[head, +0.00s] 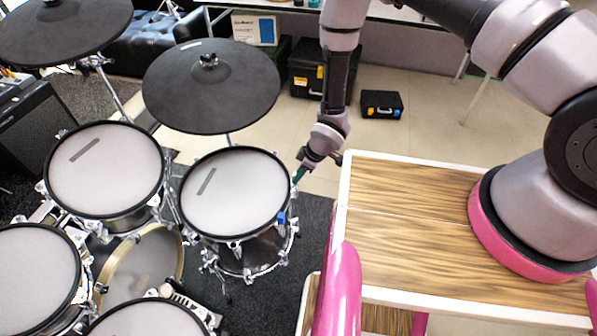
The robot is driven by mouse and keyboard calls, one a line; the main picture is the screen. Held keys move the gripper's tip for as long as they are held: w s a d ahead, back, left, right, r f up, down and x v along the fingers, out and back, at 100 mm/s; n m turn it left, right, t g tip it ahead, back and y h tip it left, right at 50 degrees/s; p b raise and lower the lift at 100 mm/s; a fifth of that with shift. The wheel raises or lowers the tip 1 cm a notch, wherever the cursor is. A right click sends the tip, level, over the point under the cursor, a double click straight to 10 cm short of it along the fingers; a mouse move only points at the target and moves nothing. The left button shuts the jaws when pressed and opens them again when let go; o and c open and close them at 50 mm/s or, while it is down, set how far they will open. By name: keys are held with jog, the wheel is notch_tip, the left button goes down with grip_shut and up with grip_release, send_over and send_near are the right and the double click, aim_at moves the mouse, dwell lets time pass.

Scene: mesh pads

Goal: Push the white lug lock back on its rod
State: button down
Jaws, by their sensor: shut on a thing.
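My gripper (299,175) reaches down to the upper right rim of the nearest right-hand drum (232,195), which has a white head and a black hoop. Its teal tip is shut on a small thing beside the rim. That thing is too small and covered to make out, so I cannot tell whether it is the white lug lock or its rod. Several chrome lugs and rods stand around the drum's rim. I cannot pick out the white lug lock for certain.
A black cymbal pad (211,86) stands behind the drum, left of my arm. More drums (105,170) crowd the left. A wood-topped table with a white edge (395,245) is close on the right. Black cases (382,104) stand on open floor behind.

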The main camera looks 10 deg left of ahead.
jog(key=shift+f, duration=0.1)
dwell(0.4)
jog(key=c, duration=0.7)
grip_release()
